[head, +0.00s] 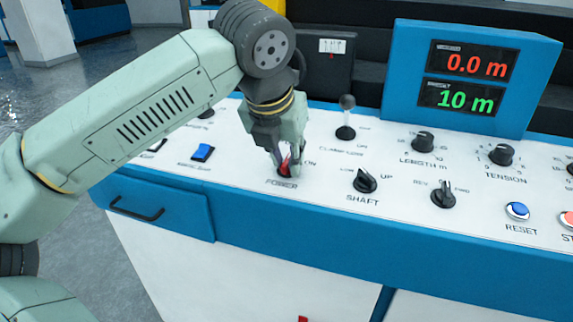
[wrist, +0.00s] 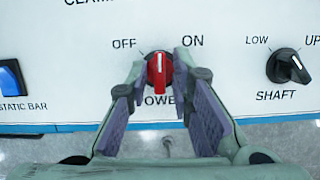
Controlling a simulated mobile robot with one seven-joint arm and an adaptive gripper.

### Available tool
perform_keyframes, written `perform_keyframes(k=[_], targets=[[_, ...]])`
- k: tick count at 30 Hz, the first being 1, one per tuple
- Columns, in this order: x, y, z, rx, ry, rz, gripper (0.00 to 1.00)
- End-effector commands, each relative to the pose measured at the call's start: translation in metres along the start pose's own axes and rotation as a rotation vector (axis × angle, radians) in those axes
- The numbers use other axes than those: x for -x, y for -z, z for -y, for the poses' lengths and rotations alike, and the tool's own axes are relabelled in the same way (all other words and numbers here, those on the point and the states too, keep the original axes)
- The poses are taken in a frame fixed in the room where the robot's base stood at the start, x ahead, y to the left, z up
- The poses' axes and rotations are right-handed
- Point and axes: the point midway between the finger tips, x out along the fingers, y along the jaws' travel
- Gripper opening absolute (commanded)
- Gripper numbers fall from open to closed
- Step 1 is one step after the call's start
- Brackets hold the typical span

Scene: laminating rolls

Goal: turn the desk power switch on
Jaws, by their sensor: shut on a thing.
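The desk power switch is a red rotary knob (wrist: 158,75) with a white pointer line, on a dark round base marked OFF at upper left, ON at upper right and POWER below. Its pointer stands about straight up, between the two marks. In the head view a little of the red switch (head: 285,165) shows between the fingers. My gripper (wrist: 160,72) comes down from above with one finger on each side of the knob and is shut on it. The fingers hide part of the base and the POWER label.
The SHAFT knob (head: 365,181) is just right of the switch, and a blue rocker switch (head: 203,152) is to its left. A lever with a round grip (head: 346,117) stands behind. The blue display box (head: 470,75) reads 0.0 m and 10 m.

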Motion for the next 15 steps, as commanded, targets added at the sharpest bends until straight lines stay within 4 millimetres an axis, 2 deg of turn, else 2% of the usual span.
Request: perform_keyframes(k=[15], targets=[[-0.0008,-0.0010,-0.0016,-0.455,0.129,0.001,0.00]])
